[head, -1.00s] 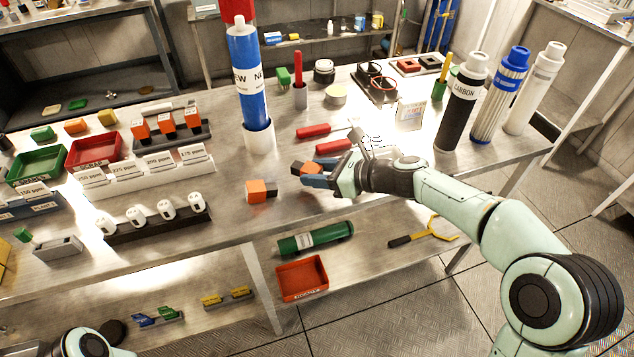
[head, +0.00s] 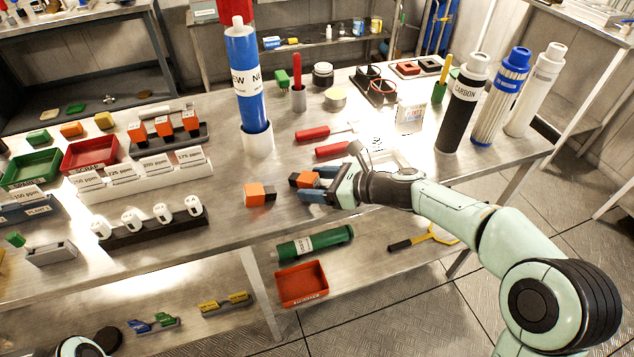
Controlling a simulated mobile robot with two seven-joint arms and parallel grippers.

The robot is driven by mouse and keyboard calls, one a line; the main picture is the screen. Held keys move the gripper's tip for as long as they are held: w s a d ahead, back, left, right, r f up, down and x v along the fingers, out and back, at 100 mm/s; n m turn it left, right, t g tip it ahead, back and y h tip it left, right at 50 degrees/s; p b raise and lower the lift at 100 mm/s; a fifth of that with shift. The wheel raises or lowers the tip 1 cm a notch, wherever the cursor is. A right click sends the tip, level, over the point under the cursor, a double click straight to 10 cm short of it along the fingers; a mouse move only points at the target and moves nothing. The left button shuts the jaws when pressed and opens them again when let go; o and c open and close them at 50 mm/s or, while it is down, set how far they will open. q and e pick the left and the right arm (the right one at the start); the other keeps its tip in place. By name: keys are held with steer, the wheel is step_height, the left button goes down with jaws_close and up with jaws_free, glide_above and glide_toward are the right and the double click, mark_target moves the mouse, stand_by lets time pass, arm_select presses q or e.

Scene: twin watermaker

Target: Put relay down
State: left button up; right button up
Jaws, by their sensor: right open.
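An orange and black relay (head: 303,180) sits on the metal table in front of my right gripper (head: 312,184). The gripper is open, its blue fingers just to the right of the relay's body; whether they still touch it cannot be told. A second orange and black relay (head: 258,195) lies on the table to the left, apart from the first. Several more orange relays (head: 163,127) stand in a dark rack at the left. My left gripper is out of view.
A blue cylinder (head: 243,80) stands in a white cup behind the relays. Red-handled screwdrivers (head: 313,133) lie beyond the gripper. Dark, striped and white filters stand at the right. The table's front edge is close; a red tray (head: 301,284) sits on the shelf below.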

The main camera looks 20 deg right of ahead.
steer(key=shift+s+d+r, duration=0.1)
steer(key=shift+d+r, duration=0.05)
steer(key=shift+r, duration=0.1)
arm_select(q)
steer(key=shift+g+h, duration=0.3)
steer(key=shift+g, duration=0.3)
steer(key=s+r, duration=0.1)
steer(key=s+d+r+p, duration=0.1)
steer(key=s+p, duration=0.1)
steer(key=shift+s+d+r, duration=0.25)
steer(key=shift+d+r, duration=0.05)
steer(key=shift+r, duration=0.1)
arm_select(e)
steer(key=v, duration=1.1)
steer(key=shift+s+d, duration=0.25)
